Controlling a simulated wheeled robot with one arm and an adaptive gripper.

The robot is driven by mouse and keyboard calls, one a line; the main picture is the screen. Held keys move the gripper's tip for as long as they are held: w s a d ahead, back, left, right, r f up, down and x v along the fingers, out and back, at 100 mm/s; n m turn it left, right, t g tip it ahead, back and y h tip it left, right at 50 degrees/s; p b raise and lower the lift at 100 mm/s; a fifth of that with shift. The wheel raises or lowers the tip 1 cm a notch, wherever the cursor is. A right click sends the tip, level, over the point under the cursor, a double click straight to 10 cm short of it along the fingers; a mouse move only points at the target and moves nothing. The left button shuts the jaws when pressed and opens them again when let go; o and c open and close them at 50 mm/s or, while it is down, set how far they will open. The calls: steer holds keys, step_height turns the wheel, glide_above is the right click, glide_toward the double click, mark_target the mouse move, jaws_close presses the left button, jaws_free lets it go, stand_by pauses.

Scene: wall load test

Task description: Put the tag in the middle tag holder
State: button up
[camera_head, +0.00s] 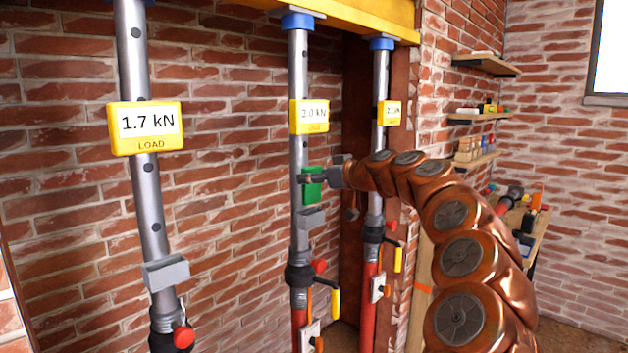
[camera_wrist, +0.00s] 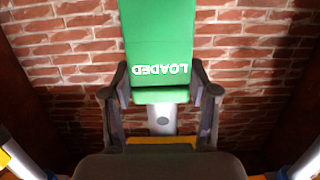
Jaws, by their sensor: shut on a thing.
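The green tag (camera_head: 313,194) is in my gripper (camera_head: 322,178), in front of the middle prop (camera_head: 300,235). In the wrist view the tag (camera_wrist: 158,40) reads LOADED upside down, and my gripper (camera_wrist: 161,92) has one finger on each side of it. The middle tag holder (camera_head: 311,219) is a grey box on the middle prop, empty as far as I see. The tag's lower edge appears just above it; I cannot tell whether they touch.
The left prop has a load display (camera_head: 146,127) reading 1.7 kN and a grey holder (camera_head: 166,273). The middle display (camera_head: 309,116) reads 3.0 kN. Shelves (camera_head: 486,65) hang on the right wall.

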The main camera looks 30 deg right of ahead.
mark_target(314, 194)
steer(key=shift+f+b, duration=2.25)
steer(key=shift+b, duration=0.75)
stand_by(1.2)
steer(key=o, duration=1.2)
steer(key=shift+c, duration=0.2)
steer(key=shift+o, duration=0.3)
steer(key=shift+o, duration=0.9)
steer(key=shift+r+p, duration=1.8)
steer(key=shift+r, duration=2.25)
